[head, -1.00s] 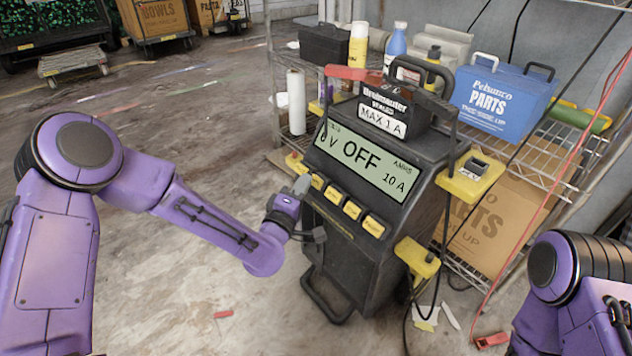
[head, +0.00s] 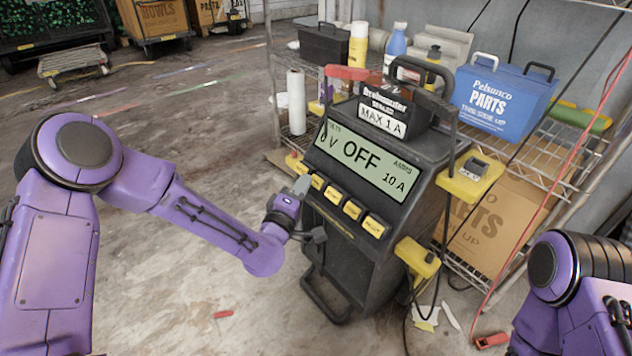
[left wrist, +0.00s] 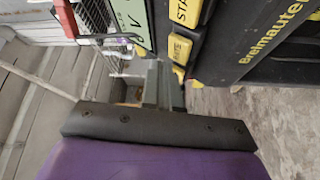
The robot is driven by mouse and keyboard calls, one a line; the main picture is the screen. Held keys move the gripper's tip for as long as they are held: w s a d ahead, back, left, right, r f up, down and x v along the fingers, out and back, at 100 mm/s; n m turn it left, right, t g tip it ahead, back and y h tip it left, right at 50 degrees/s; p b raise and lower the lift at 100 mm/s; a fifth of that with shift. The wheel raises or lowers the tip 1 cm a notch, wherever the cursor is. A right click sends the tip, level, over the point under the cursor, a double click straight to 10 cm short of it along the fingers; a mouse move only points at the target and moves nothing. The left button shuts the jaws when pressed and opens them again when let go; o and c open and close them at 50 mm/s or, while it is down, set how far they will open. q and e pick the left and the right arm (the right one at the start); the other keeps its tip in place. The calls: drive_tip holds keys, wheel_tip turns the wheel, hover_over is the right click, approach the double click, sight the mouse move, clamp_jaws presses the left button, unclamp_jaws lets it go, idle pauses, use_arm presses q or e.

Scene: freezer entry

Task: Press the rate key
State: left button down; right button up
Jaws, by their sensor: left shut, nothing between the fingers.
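A black battery charger stands in the middle of the head view. Its display (head: 361,163) reads OFF, 0 V and 10 A. A row of yellow keys (head: 352,210) runs below the display; their labels are too small to read there, so I cannot tell which is the rate key. My left gripper (head: 302,185) is shut and empty at the left end of the row. In the left wrist view its fingers (left wrist: 162,85) point toward a yellow key (left wrist: 179,48), beside one marked "STA". I cannot tell whether they touch it. My right gripper is out of view.
A wire shelf behind the charger holds a blue parts box (head: 500,98), bottles and a black case (head: 325,44). The floor at left is mostly open.

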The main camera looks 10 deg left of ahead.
use_arm(q)
drive_tip(key=shift+w+d+f, duration=0.25)
drive_tip(key=shift+w, duration=0.05)
idle(0.4)
drive_tip(key=shift+w+d+f+b, duration=0.2)
drive_tip(key=shift+w+f+b, duration=0.1)
drive_tip(key=shift+b, duration=0.15)
idle(0.4)
drive_tip(key=shift+r, duration=0.1)
drive_tip(key=shift+s+a+r+p, duration=0.45)
drive_tip(key=shift+s+p, duration=0.05)
drive_tip(key=shift+s, duration=0.1)
drive_tip(key=s+a+r+p, duration=0.2)
drive_tip(key=s, duration=0.1)
drive_tip(key=shift+s+a+r+p, duration=0.15)
drive_tip(key=shift+a+r+p, duration=0.15)
idle(0.4)
